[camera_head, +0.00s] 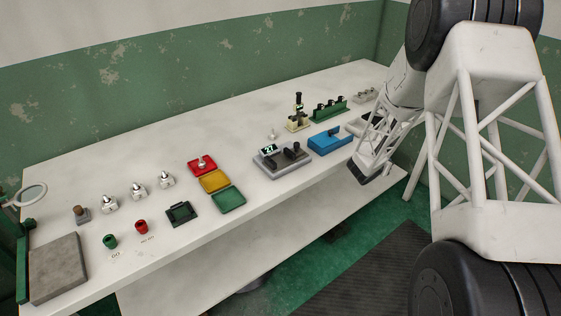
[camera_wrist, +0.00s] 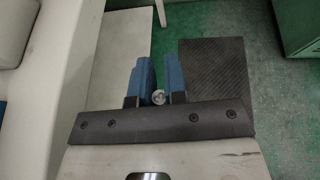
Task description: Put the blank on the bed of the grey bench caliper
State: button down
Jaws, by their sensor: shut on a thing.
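My gripper (camera_head: 366,176) is at the front right edge of the bench in the head view, right of the grey bench caliper. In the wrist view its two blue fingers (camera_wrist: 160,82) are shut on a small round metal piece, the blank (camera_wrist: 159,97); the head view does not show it. The grey bench caliper (camera_head: 281,165) stands on the bench, with a lit display at its left and dark jaws on top. The caliper is out of the wrist view.
A blue device (camera_head: 329,140) stands between caliper and gripper. Behind are a cream dial stand (camera_head: 298,113) and a green rack (camera_head: 330,107). Red (camera_head: 194,168), yellow (camera_head: 214,182) and green (camera_head: 229,200) trays lie left of the caliper. Below the gripper are floor and a dark mat (camera_wrist: 215,75).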

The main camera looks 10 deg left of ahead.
jog(key=s+m+g+h, duration=0.5)
jog(key=s+m+g, duration=0.7)
jog(key=s+g, duration=0.15)
jog(key=s+a+f+m+g+y, duration=0.1)
jog(key=s+a+m+g+y, duration=0.9)
jog(key=s+m, duration=0.35)
jog(key=s+a+r+m+t+y, duration=0.2)
jog(key=a+m+y, duration=0.4)
jog(key=a+y, duration=0.15)
jog(key=s+a+r+m+t+y, duration=0.2)
jog(key=a+m+y, duration=0.4)
jog(key=a, duration=0.2)
jog(key=w+a+r+m+t+y, duration=0.2)
jog(key=w+a+r+m+t, duration=0.3)
jog(key=a+r+m+t, duration=0.3)
notch_tip(320, 180, up, 3)
jog(key=m+t, duration=0.6)
jog(key=t, duration=0.1)
jog(key=shift+w+a, duration=0.3)
jog(key=shift+a, duration=0.1)
